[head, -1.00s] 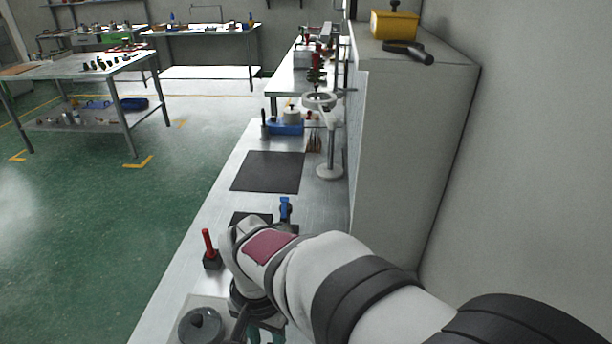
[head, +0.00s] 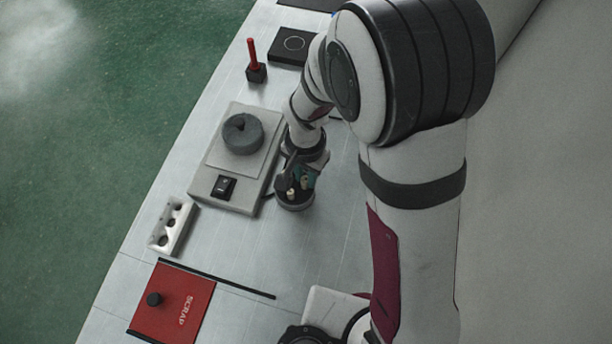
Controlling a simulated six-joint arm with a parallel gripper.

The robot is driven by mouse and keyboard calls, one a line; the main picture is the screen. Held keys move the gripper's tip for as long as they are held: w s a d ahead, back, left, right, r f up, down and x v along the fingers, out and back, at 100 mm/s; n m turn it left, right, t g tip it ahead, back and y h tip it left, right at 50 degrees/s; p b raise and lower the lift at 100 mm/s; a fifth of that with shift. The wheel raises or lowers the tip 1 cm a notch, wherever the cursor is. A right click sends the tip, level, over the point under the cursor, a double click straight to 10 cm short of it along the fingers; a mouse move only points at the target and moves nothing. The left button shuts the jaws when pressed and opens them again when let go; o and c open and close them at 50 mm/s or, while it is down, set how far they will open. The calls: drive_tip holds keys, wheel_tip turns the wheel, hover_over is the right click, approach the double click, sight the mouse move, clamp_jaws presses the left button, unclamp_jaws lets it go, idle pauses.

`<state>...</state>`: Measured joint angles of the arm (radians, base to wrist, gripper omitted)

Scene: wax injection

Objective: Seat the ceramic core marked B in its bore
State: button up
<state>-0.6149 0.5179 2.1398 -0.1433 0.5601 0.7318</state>
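A pale grey block (head: 172,225) with several dark round holes sits at the table's left edge. A round dark cup (head: 295,201) stands right of the switch box, with small cream pieces (head: 291,194) showing in it. I cannot read any mark B on them. My gripper (head: 301,182) points down right at this cup, with teal parts showing around its fingers. Its fingertips are small and partly hidden, so I cannot tell whether they are apart or hold a piece.
A grey box with a black switch (head: 223,187) bears a dark round pot (head: 242,134). A red SCRAP mat (head: 190,306) holds a dark knob-like piece (head: 154,299). A red-handled tool (head: 252,58) stands in a black base. A black ringed plate (head: 292,44) lies behind.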

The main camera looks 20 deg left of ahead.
clamp_jaws()
drive_tip(key=shift+r, duration=0.1)
